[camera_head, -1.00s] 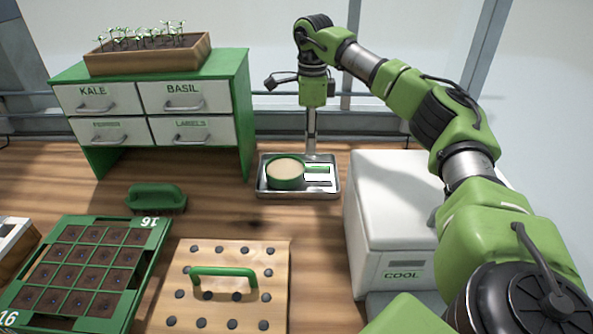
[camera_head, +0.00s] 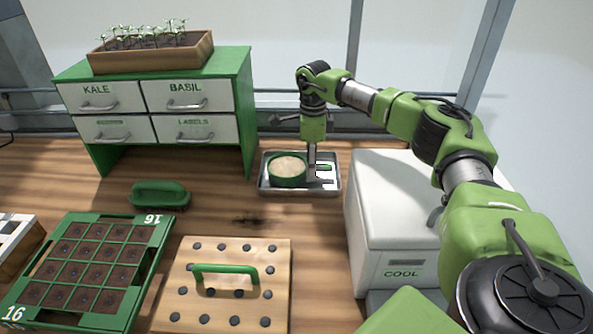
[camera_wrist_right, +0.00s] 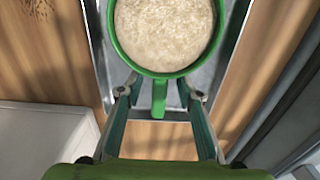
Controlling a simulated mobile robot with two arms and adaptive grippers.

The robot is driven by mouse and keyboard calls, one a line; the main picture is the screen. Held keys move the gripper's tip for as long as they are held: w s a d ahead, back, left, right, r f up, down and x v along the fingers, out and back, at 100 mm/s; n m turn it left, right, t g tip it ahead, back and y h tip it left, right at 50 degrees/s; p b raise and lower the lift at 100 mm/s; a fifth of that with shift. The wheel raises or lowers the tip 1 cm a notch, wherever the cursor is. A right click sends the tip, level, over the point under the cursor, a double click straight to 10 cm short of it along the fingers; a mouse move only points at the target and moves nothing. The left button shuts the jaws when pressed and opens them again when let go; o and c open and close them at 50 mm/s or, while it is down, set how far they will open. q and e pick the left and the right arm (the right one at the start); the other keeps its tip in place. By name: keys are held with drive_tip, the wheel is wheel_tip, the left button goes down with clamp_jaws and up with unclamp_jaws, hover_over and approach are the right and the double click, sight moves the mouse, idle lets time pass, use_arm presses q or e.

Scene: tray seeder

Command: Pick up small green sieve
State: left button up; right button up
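The small green sieve (camera_head: 287,172) sits in a metal tray (camera_head: 265,186) at the back of the table. It is round, with a pale fill, and its green handle points right. My right gripper (camera_head: 312,168) points down over the tray at the handle. In the right wrist view the sieve (camera_wrist_right: 165,72) lies ahead, its handle between the two spread fingers of the right gripper (camera_wrist_right: 160,98). The fingers stand apart from the handle on both sides. My left gripper is not in view.
A white box marked COOL (camera_head: 392,240) stands right of the tray. A drawer cabinet (camera_head: 244,95) stands left of it. A dibber board with a green handle (camera_head: 278,300), a seed tray (camera_head: 128,290) and a green brush (camera_head: 160,196) lie in front.

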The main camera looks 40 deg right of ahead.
clamp_jaws()
drive_tip(key=shift+r, duration=0.1)
wheel_tip(320, 180, up, 10)
drive_tip(key=shift+w+b, duration=0.1)
drive_tip(key=shift+b, duration=0.3)
idle(0.3)
